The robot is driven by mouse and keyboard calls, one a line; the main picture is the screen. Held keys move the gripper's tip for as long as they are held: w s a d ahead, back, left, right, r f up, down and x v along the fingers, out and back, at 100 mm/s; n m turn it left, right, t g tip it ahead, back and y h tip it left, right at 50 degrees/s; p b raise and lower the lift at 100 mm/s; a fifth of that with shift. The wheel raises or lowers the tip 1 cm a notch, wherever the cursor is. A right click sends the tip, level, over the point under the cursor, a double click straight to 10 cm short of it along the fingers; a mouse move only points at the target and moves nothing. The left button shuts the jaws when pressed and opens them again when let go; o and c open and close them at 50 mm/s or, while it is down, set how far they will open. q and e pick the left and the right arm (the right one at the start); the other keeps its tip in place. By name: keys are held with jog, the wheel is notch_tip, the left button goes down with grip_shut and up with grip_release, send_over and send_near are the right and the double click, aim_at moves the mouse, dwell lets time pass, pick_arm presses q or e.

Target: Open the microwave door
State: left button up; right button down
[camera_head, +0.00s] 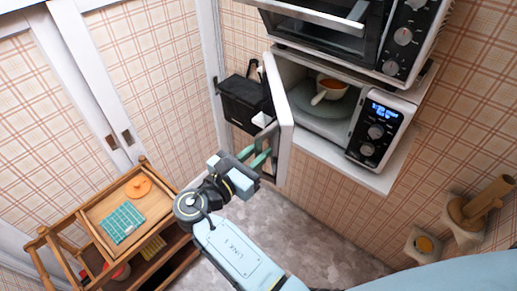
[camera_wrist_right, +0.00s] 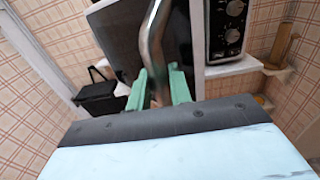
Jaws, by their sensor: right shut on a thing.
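The white microwave (camera_head: 378,128) stands on a shelf at the upper right, with its lit display and knobs facing me. Its door (camera_head: 285,128) stands wide open, swung out to the left and seen nearly edge-on. Inside the microwave, an orange-filled bowl with a handle (camera_head: 330,88) sits on the round turntable (camera_head: 312,104). My left gripper is out of view.
An oven (camera_head: 330,25) sits directly above the microwave. A black bin-like box (camera_head: 243,101) is behind the door, close to it. A wooden cart (camera_head: 90,222) stands at the lower left. A mortar and pestle (camera_head: 463,215) are at the right. Grey floor between is clear.

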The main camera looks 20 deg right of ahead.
jog(key=shift+w+a+r, duration=0.15)
jog(key=shift+w+a, duration=0.15)
jog(key=shift+a, duration=0.05)
jog(key=c, duration=1.6)
grip_release()
jog(key=shift+o, duration=0.8)
jog(key=shift+w, duration=0.1)
